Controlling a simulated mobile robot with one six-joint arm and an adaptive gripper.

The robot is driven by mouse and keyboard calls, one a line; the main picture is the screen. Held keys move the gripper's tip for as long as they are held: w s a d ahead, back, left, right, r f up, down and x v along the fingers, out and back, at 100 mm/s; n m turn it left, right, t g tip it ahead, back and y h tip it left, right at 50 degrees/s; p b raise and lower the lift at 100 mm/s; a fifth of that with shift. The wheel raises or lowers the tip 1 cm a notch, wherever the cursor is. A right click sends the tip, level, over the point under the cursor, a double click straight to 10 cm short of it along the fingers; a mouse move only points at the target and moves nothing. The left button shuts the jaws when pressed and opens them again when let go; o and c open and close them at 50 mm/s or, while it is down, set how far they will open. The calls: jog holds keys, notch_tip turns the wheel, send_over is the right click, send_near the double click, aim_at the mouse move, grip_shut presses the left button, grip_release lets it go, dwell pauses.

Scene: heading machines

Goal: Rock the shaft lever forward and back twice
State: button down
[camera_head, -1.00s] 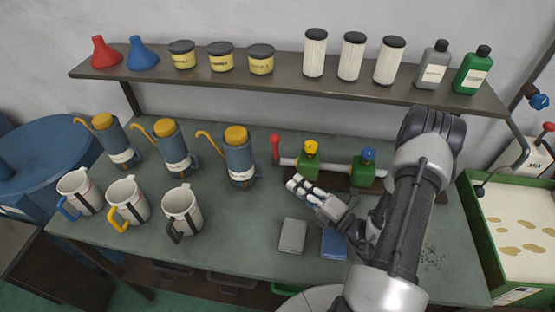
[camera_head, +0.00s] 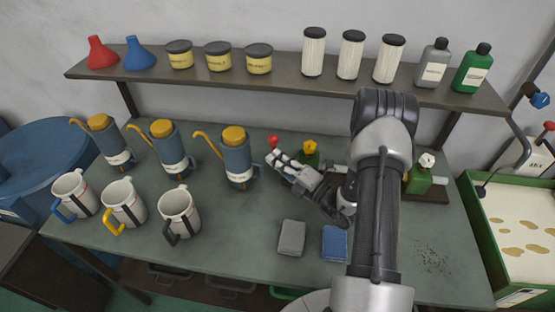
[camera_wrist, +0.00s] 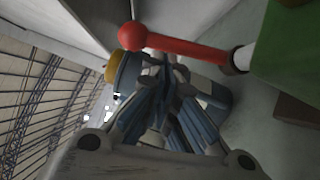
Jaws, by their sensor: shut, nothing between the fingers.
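The shaft lever is red with a round ball knob (camera_head: 273,140), at the left end of the fixture on the bench. In the wrist view its red arm (camera_wrist: 190,48) runs from the ball at the upper middle to a pale shaft end at the right. My gripper (camera_head: 274,158) is shut and empty, with its tips close to the lever. In the wrist view the gripper's tips (camera_wrist: 165,62) lie beside the lever arm; I cannot tell whether they touch. In the head view the gripper hides the lower lever and most of the shaft.
Green blocks with a yellow knob (camera_head: 310,147) and a white knob (camera_head: 426,160) stand on the fixture; my arm covers its middle. A blue-grey oil can (camera_head: 237,163) stands left of the lever. Grey (camera_head: 291,238) and blue (camera_head: 334,243) pads lie in front. A shelf (camera_head: 290,83) runs above.

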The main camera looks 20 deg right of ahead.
aim_at(275, 147)
jog(key=w+m+p, duration=0.1)
jog(key=p, duration=0.1)
jog(key=w+d+r+m+g+h+p, duration=0.1)
jog(key=p, duration=0.2)
jog(key=shift+w+d+r, duration=0.1)
jog(key=shift+d+r, duration=0.15)
jog(key=shift+r, duration=0.05)
